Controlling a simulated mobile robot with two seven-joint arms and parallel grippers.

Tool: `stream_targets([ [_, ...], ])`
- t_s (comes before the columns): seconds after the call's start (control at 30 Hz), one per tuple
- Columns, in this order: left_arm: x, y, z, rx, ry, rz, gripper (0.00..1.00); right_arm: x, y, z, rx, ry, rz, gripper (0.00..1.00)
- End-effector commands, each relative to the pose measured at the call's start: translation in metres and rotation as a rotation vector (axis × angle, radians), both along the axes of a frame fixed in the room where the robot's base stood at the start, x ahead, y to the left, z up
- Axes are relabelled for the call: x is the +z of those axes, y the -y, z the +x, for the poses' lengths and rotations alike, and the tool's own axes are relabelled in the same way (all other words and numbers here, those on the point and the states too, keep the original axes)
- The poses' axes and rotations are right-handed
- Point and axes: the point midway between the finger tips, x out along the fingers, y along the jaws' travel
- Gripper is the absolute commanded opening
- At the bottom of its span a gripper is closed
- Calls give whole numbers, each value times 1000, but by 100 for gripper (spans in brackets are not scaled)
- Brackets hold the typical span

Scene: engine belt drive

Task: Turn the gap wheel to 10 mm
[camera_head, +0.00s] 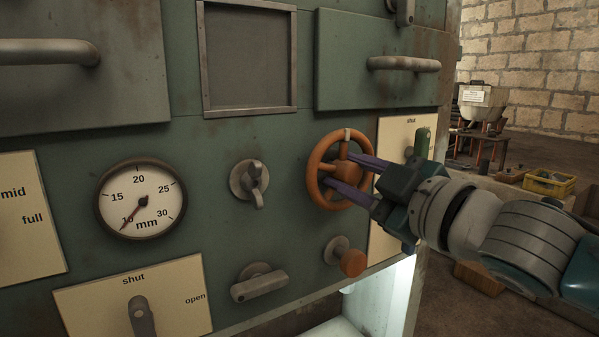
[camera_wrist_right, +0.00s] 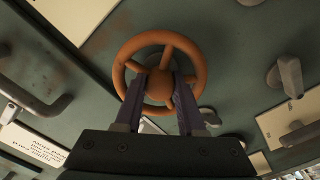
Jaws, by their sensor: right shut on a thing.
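The orange gap wheel (camera_head: 319,184) is on the green panel, right of centre in the head view. It also shows in the right wrist view (camera_wrist_right: 168,38). A pale mark sits on the top of its rim. My right gripper (camera_head: 350,170) comes in from the right, its purple fingers shut on the wheel at its hub and spokes; it also shows in the right wrist view (camera_wrist_right: 160,88). The round gauge (camera_head: 141,198) is marked in mm, and its red needle points down-left at about 10. My left gripper is not in view.
A grey knob (camera_head: 254,184) sits between gauge and wheel. Below are a grey handle (camera_head: 259,285) and an orange-tipped crank (camera_head: 352,263). A yellow crate (camera_head: 549,183) stands at far right.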

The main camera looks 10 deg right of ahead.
Motion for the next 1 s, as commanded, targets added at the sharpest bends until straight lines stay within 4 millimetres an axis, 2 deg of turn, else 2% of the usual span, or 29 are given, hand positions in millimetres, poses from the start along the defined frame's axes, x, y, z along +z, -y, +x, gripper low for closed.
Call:
stream_targets([
  [0.03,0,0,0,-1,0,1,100,0,0,0,1,2,-4,42],
  [0.13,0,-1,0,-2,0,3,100,0,0,0,1,2,-3,51],
  [0.47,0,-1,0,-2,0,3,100,-1,2,-5,1,-1,0,51],
  [0.57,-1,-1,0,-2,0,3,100,-2,6,-16,0,-1,0,51],
  [0.9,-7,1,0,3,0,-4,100,-2,26,-73,1,-2,-3,51],
  [1.0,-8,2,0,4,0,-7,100,-2,30,-84,0,-1,0,51],
])
